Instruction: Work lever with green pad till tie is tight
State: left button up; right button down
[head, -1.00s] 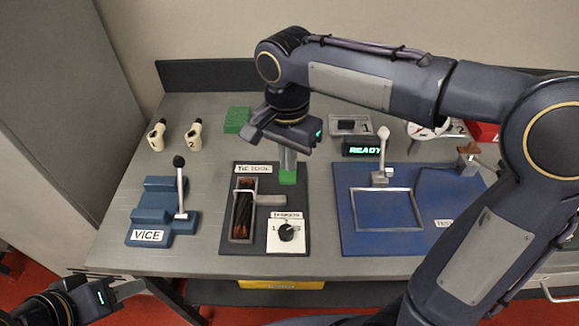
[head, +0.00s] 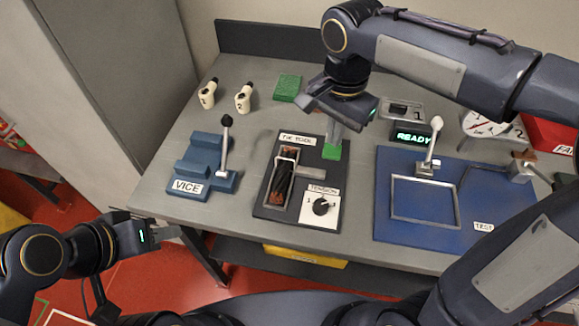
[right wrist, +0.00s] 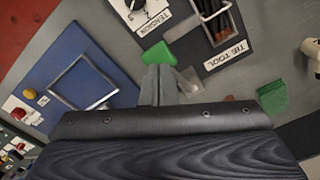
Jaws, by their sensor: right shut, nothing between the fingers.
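The tie tool (head: 262,200) is a dark plate with a slot holding dark and reddish strands (head: 284,182). A grey bar (head: 312,173) sticks out to the right from the slot. The green pad (head: 331,154) shows at the plate's upper right, just below my right gripper (head: 333,143). In the right wrist view the green pad (right wrist: 158,54) lies just beyond the tips of the right gripper (right wrist: 158,72), whose fingers are together and empty. I cannot tell whether they touch the pad. My left gripper (head: 172,232) is off the table's front left edge; its jaws are unclear.
A tension dial (head: 322,206) sits at the tool's front right. The blue vice (head: 200,165) stands left, the blue test board (head: 430,235) right. Two white numbered bottles (head: 243,98) and a green block (head: 287,88) stand behind. A display (head: 412,135) reads READY.

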aim_at(332, 151)
jog(key=shift+s+f+b, duration=0.2)
jog(key=shift+f+b, duration=0.9)
jog(key=shift+f, duration=0.3)
jog(key=shift+s+f+b, duration=0.2)
jog(key=shift+f+b, duration=0.85)
jog(key=shift+f, duration=0.35)
jog(key=shift+w+f+b, duration=0.3)
jog(key=shift+f, duration=0.4)
jog(key=shift+s+r, duration=0.15)
jog(key=shift+s, duration=0.05)
jog(key=shift+a+r+p, duration=0.1)
jog(key=shift+r+p, duration=0.8)
jog(key=shift+r, duration=0.05)
jog(key=r+p, duration=0.5)
jog(key=w+r+p, duration=0.1)
jog(key=r+p, duration=0.1)
jog(key=r, duration=0.1)
jog(key=shift+r+p, duration=0.1)
jog(key=shift+p, duration=0.25)
jog(key=shift+f, duration=0.2)
